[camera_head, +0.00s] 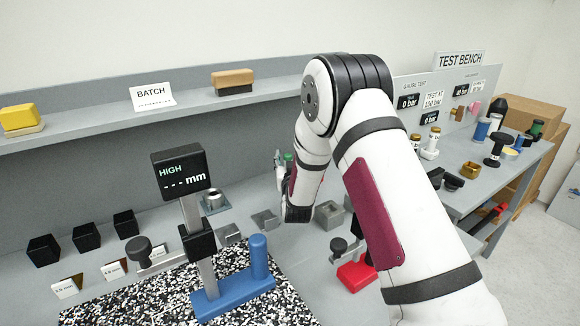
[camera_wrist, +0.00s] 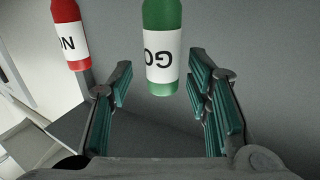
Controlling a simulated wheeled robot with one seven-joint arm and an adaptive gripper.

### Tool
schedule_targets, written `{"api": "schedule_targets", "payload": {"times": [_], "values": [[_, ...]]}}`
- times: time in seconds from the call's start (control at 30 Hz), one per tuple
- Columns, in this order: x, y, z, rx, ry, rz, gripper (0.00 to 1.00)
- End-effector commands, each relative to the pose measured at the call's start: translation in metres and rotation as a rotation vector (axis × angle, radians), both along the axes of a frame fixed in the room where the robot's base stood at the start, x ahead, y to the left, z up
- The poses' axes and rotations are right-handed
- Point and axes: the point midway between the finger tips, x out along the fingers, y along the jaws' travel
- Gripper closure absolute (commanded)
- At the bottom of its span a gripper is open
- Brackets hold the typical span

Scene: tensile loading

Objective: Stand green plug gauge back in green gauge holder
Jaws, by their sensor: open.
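The green plug gauge (camera_wrist: 162,45) has a white label reading GO, upside down in the wrist view. It lies ahead of my gripper (camera_wrist: 160,90), lined up with the gap between the fingers. My gripper is open, with a teal-padded finger on each side, and nothing is clamped. In the head view a small patch of green (camera_head: 288,157) shows beside my gripper (camera_head: 279,160), which my arm partly hides. I cannot tell which fixture is the green gauge holder; none is clearly marked green.
A red gauge (camera_wrist: 69,35) labelled NO is left of the green one. Grey blocks (camera_head: 265,219) sit on the bench. A blue-based measuring stand (camera_head: 235,290) with a HIGH display (camera_head: 180,172) stands in front. A shelf (camera_head: 110,125) runs behind. The test bench (camera_head: 500,175) is at right.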

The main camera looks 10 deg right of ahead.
Motion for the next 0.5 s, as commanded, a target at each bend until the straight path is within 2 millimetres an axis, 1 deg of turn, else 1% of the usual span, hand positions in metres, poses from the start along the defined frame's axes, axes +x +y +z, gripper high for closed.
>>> {"api": "schedule_targets", "payload": {"times": [0.17,0.3,0.5], "values": [[-0.026,0.005,0.0,-0.001,0.002,0.002,0.55],[-0.056,0.009,0.0,-0.001,0.002,0.001,0.55],[-0.092,0.015,0.0,0.0,0.001,0.002,0.55]]}}
